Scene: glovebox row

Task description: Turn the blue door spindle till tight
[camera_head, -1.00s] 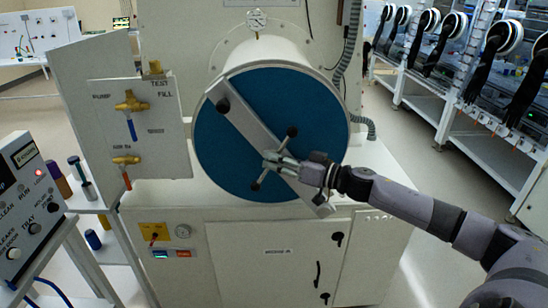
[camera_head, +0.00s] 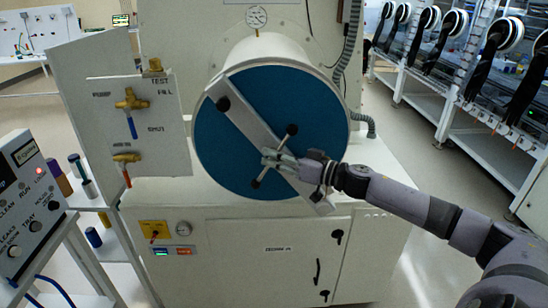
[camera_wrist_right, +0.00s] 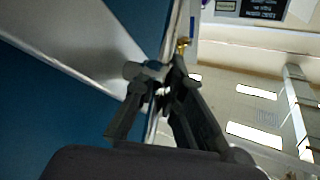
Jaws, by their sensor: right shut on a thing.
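The blue round door (camera_head: 225,150) closes the front of a white cylinder, with a grey diagonal bar (camera_head: 245,120) across it. The spindle (camera_head: 291,130) at the door's middle has dark-knobbed arms, one pointing up right and one down left. My right gripper (camera_head: 270,158) is shut on the spindle's hub, its arm coming in from the right. In the right wrist view the fingers (camera_wrist_right: 158,88) close around a grey metal part of the spindle (camera_wrist_right: 145,71), beside the grey bar and blue door. The fingers partly hide the hub. My left gripper is not in view.
A valve panel (camera_head: 105,120) with brass valves stands left of the door. A control box (camera_head: 28,195) and a shelf with several coloured cylinders (camera_head: 93,238) are at the lower left. A glovebox row with black gloves (camera_head: 488,60) is at the right, beyond free floor (camera_head: 420,160).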

